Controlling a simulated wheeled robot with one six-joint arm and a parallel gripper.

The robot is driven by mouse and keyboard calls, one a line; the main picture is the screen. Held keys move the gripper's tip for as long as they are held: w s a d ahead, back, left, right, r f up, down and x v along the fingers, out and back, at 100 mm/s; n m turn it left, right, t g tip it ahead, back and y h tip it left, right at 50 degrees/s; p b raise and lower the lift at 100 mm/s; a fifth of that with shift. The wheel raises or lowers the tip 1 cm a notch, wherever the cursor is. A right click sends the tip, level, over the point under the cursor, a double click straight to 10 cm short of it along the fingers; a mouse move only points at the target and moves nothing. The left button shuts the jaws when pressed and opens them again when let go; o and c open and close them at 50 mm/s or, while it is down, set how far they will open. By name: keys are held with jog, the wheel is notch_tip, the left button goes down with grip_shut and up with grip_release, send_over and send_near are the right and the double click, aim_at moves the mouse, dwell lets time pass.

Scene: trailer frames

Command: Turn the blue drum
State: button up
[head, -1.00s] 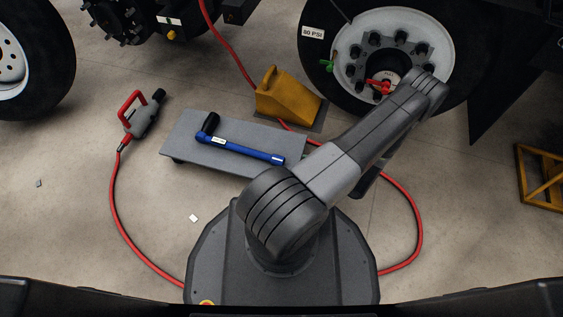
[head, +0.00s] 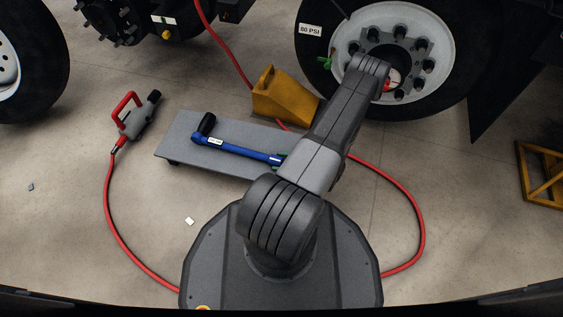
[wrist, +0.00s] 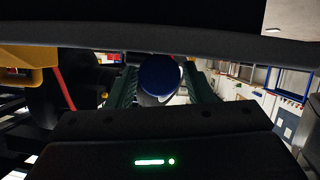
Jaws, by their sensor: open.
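A blue tool (head: 236,150) with a black end and a white label lies on a grey low platform. Its right end is partly hidden by my arm. In the wrist view a round blue end, which looks like the blue drum (wrist: 159,75), faces me between the two green fingers of my gripper (wrist: 162,88). The fingers stand apart, one on each side of it. I cannot tell whether they touch it.
The grey platform (head: 178,148) stands on the concrete floor. A yellow wheel chock (head: 282,97) is behind it, before a large wheel (head: 350,42). A red hose (head: 110,210) loops around both sides. A grey tool with a red handle (head: 138,118) lies at left.

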jog(key=shift+c, duration=0.5)
jog(key=c, duration=0.6)
jog(key=shift+w+m+g, duration=0.1)
jog(key=shift+m+g, duration=0.6)
jog(key=shift+m, duration=0.2)
jog(key=o, duration=0.7)
jog(key=shift+d, duration=0.15)
jog(key=p+v, duration=0.4)
jog(key=v, duration=0.9)
jog(key=shift+d, duration=0.4)
